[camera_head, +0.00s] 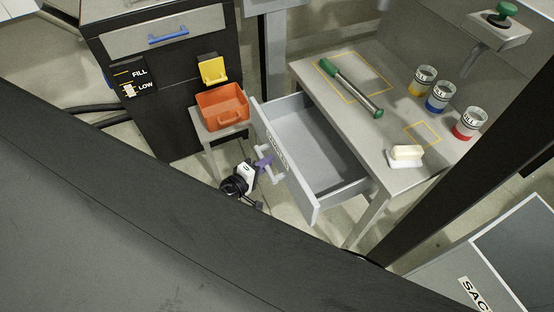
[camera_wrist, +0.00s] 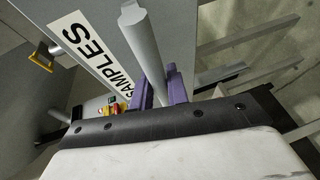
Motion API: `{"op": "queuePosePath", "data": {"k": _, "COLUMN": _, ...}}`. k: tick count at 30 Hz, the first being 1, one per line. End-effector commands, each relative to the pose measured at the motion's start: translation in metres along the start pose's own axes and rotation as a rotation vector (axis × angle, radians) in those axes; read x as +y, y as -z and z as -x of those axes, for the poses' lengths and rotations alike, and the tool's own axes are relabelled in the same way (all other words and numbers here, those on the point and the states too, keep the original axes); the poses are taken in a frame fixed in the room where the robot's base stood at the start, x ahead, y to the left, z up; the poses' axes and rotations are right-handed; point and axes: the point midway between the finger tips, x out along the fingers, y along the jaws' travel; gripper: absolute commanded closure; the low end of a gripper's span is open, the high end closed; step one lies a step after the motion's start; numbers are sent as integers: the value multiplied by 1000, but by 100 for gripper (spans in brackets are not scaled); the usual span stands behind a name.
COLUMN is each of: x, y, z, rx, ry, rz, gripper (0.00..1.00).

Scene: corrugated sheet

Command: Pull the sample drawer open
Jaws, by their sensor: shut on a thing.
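The sample drawer (camera_head: 318,160) is a grey drawer under the workbench, pulled well out, and its inside looks empty. Its front bears a label reading SAMPLES (camera_wrist: 82,45) in the wrist view. A pale bar handle (camera_wrist: 150,55) runs along the front. My gripper (camera_head: 264,163) is at the drawer front, its purple fingers (camera_wrist: 160,92) closed around the handle. Part of the handle is hidden by the fingers and the gripper body.
The grey workbench (camera_head: 390,150) carries a green-ended rod (camera_head: 350,88), several labelled jars and a white block (camera_head: 407,153). An orange bin (camera_head: 222,107) stands on a small stand left of the drawer. A dark cabinet (camera_head: 165,90) stands behind it. Open floor lies before the drawer.

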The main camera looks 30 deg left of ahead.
Motion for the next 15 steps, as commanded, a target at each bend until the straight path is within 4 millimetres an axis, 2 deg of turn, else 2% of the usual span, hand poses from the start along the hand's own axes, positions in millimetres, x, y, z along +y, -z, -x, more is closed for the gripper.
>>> {"op": "queuePosePath", "data": {"k": 4, "x": -3, "y": 4, "z": 10, "rx": 2, "ry": 1, "rz": 0, "gripper": 100}}
{"op": "queuePosePath", "data": {"k": 15, "x": -3, "y": 5, "z": 12, "rx": 1, "ry": 1, "rz": 0, "gripper": 100}}
